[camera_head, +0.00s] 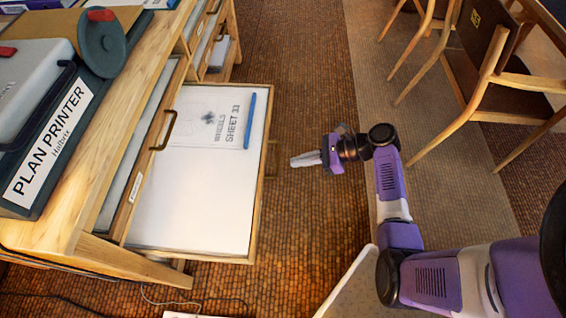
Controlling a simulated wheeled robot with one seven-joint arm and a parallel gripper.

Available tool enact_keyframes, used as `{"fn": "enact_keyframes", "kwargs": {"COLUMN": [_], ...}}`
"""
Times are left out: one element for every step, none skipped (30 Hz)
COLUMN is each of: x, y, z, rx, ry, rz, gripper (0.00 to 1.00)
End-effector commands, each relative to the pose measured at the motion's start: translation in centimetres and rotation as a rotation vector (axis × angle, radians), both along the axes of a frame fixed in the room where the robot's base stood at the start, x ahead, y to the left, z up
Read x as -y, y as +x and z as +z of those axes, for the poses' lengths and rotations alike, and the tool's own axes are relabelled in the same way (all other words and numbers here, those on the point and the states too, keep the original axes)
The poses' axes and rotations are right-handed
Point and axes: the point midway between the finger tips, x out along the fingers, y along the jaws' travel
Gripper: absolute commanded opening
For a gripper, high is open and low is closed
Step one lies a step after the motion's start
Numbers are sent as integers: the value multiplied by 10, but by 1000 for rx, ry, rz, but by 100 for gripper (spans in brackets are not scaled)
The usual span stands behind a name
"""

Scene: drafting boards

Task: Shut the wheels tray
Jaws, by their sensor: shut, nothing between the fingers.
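The wheels tray (195,205) is a wide, shallow wooden drawer, pulled out of the cabinet to the right. A paper marked "WHEELS SHEET" (215,117) and a blue pen-like stick (250,120) lie in it. Its front board (256,200) faces right, and a handle (271,158) shows on it. My gripper (304,160) is shut and empty, just right of the handle and pointing left at the front board. A small gap shows between the fingertips and the handle; their relative height is hard to tell.
The wooden cabinet (50,232) bears a plan printer (45,150) at left. Another drawer front has a dark handle (163,130). Further back, another compartment (220,55) holds grey items. Chairs (480,60) stand at upper right. Bare brown floor (315,215) lies around my gripper; cables (190,300) run at lower left.

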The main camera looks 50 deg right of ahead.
Motion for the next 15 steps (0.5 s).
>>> {"fn": "enact_keyframes", "kwargs": {"x": [-4, -7, -10, -13, -16, -19, -22, -25, -29, -31, -34, -37, -39, -41, -43], "y": [4, 7, 11, 14, 18, 23, 27, 31, 35, 39, 42, 46, 49, 52, 55], "z": [-5, -8, -12, -14, -17, -21, -24, -27, -30, -33, -35, -37, -39, -41, -43], "rx": [0, -1, -1, 0, 0, 1, 0, 0, 0, -1, 0, 0, 1, 1, 1], "ry": [1, 0, -1, -1, -2, -3, -2, -2, -2, -2, -3, -4, -4, -4, -4], "rz": [3, 4, 4, 5, 5, 4, 5, 3, 3, 3, 4, 3, 3, 3, 3], "gripper": [0, 0, 0, 0, 0, 0, 0, 0, 0, 0, 0, 0, 0, 0, 0]}}
